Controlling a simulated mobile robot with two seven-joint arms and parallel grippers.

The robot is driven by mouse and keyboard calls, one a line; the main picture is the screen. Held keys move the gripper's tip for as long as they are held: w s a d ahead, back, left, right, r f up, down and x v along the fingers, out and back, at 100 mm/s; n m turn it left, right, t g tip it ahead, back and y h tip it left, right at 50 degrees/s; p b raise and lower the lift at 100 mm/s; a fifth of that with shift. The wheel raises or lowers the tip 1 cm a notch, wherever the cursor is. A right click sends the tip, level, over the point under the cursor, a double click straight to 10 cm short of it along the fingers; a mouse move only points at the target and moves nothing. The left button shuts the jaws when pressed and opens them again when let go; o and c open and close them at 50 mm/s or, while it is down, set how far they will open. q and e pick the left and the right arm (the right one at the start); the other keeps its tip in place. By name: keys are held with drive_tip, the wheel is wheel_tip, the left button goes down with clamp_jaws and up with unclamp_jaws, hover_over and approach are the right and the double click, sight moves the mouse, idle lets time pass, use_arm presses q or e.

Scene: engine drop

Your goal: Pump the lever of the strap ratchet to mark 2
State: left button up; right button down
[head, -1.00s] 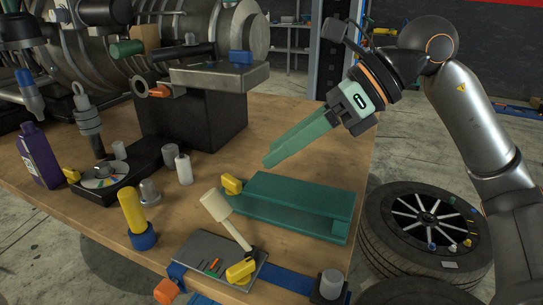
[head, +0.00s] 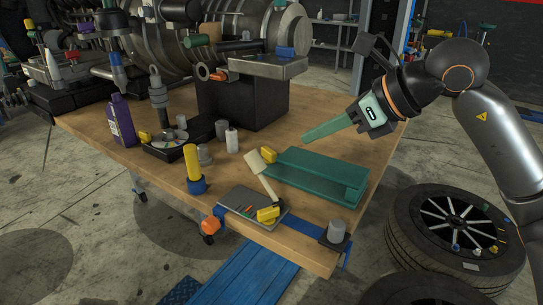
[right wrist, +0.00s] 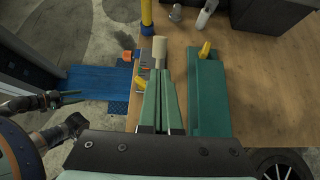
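The strap ratchet is a grey plate (head: 238,199) at the table's front edge, with small coloured marks and a yellow knob (head: 268,214). Its lever (head: 257,165) has a cream handle tilted up and to the left. A blue strap (head: 300,236) runs from it along the edge. My right gripper (head: 306,136) is empty, above and behind the green tray, apart from the lever. In the right wrist view its green fingers (right wrist: 159,76) lie together, with the cream handle (right wrist: 159,48) beyond their tips. What seems to be my left gripper (right wrist: 72,96) shows partly at the left there.
A green tray (head: 315,168) with a yellow grip lies right of the lever. A yellow-and-blue post (head: 193,165) stands to its left. A grey cylinder (head: 336,231) stands at the front right corner. A wheel (head: 445,225) lies right of the table.

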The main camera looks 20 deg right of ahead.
sight(260, 159)
drive_tip(key=x, duration=1.1)
drive_tip(key=shift+p, duration=0.3)
use_arm(q)
drive_tip(key=shift+a+r, duration=0.1)
drive_tip(key=shift+r, duration=0.2)
use_arm(e)
drive_tip(key=shift+w+a+f, duration=0.25)
drive_tip(key=shift+w+f, duration=0.05)
drive_tip(key=shift+w, duration=0.05)
